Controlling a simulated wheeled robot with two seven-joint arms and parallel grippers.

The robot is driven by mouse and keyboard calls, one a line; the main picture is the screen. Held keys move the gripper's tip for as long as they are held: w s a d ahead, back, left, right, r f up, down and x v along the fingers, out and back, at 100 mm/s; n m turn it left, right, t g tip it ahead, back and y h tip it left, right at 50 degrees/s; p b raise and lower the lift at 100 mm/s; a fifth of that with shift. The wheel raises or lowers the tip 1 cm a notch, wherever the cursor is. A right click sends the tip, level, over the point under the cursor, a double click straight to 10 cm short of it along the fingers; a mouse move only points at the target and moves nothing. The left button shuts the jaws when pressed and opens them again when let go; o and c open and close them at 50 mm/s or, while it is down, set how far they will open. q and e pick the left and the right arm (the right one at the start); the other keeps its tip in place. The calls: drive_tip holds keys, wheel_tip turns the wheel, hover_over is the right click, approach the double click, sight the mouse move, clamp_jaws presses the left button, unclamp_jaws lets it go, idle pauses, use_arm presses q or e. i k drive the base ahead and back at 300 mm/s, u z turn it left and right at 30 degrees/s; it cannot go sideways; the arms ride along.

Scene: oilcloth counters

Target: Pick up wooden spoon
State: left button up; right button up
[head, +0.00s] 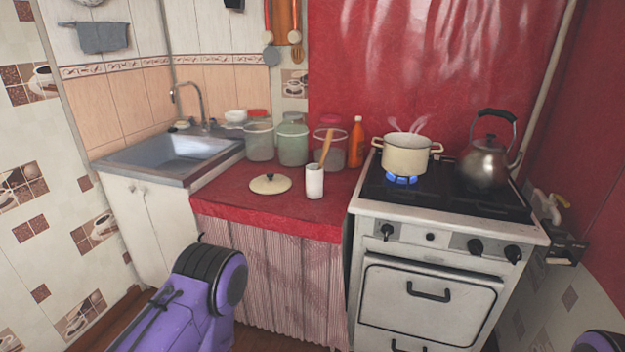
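The wooden spoon (327,147) stands tilted in a white cup (314,182) on the red oilcloth counter (288,206). Its handle sticks up and leans a little to the right; its lower end is hidden in the cup. A purple part of my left arm (187,303) shows at the bottom left, in front of and below the counter; its gripper is not visible. Only a small purple piece of my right arm (601,342) shows at the bottom right corner. Neither gripper can be seen.
A pot lid (270,184) lies left of the cup. Glass jars (293,143) and an orange bottle (357,143) stand behind. To the right, a steaming pot (407,155) sits over a lit blue flame (401,180), beside a kettle (484,162). A sink (172,152) is at left.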

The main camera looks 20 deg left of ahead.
sight(330, 133)
drive_tip(key=u, duration=0.5)
drive_tip(key=i, duration=1.2)
drive_tip(key=z, duration=0.4)
